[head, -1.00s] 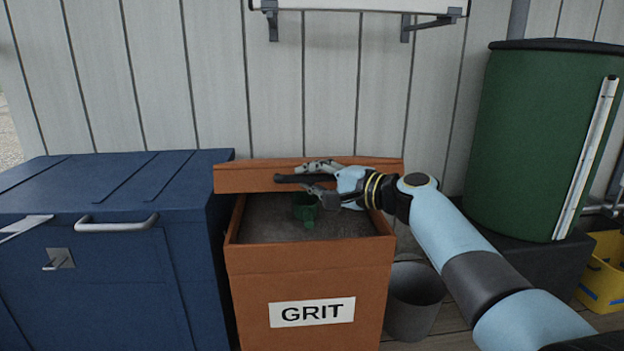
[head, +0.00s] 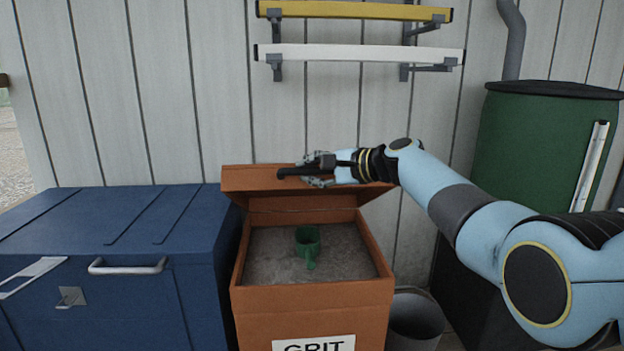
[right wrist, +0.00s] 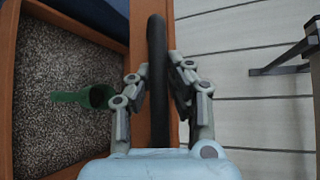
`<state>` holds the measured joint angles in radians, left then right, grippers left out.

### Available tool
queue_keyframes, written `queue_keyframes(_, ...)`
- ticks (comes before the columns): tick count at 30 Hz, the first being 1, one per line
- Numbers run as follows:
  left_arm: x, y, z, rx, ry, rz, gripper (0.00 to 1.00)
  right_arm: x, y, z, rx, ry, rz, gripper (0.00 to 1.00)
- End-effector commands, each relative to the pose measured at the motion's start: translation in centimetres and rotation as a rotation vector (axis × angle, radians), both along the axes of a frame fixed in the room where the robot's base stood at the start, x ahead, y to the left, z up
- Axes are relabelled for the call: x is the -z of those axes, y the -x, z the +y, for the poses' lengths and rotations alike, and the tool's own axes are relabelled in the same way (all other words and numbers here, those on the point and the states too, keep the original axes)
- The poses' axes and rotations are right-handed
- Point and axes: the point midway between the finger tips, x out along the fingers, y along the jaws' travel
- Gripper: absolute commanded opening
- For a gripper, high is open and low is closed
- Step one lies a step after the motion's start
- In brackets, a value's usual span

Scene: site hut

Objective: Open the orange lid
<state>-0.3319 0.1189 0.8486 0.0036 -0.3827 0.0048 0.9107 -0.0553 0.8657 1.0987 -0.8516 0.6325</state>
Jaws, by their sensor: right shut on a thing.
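The orange lid (head: 240,180) of the grit box (head: 310,297) is raised, its front edge tilted up above the open box. A dark handle bar (head: 291,172) runs along the lid's edge. My right gripper (head: 312,170) is shut on this handle. In the right wrist view, the fingers (right wrist: 160,88) close around the black handle (right wrist: 157,45) beside the orange lid edge (right wrist: 138,60). Grey grit (head: 345,252) and a green scoop (head: 308,241) show inside the box. My left gripper is out of view.
A blue chest (head: 110,235) stands close at the box's left. A grey bucket (head: 413,318) and a green barrel (head: 545,140) are at the right. Shelf brackets hold a white bar (head: 360,53) and a yellow bar (head: 350,10) on the wall above the lid.

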Motion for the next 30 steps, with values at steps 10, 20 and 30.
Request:
queue_keyframes(10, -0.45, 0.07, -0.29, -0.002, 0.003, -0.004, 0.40, -1.41, -1.09, -0.09, 0.000, 0.002, 0.036, 0.00)
queue_keyframes(20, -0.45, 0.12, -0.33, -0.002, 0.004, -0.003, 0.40, -1.45, -1.17, -0.09, 0.000, 0.002, 0.039, 0.00)
queue_keyframes(30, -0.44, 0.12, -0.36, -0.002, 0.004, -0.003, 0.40, -1.44, -1.15, -0.05, 0.001, 0.001, 0.039, 0.40)
